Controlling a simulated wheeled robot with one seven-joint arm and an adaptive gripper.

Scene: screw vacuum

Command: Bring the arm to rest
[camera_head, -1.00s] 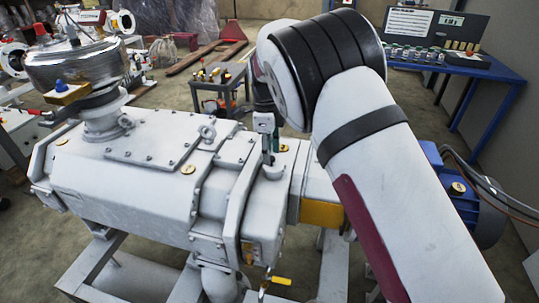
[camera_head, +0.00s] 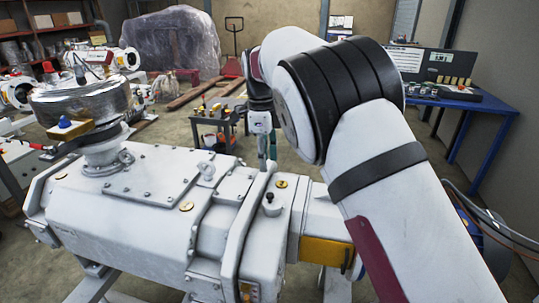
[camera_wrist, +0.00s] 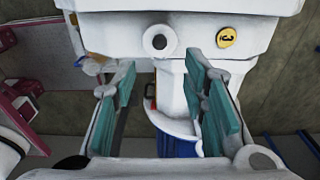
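The grey-white screw vacuum pump (camera_head: 130,205) fills the lower left of the head view. On its top are a small black-topped plug (camera_head: 270,200) and a yellow cap (camera_head: 281,184). The plug also shows in the wrist view (camera_wrist: 159,42), with the yellow cap (camera_wrist: 227,38) to its right. My arm rises at the right of the head view, bends at its black-ringed joint and reaches down beyond the pump. My gripper (camera_head: 266,152) shows small there, behind the pump's top edge. In the wrist view my gripper (camera_wrist: 160,68) has its teal fingers wide apart, with nothing held between them.
A small tool cart (camera_head: 213,125) is behind the pump. A blue table (camera_head: 480,103) with a black case stands at the back right. Open floor lies between cart and table.

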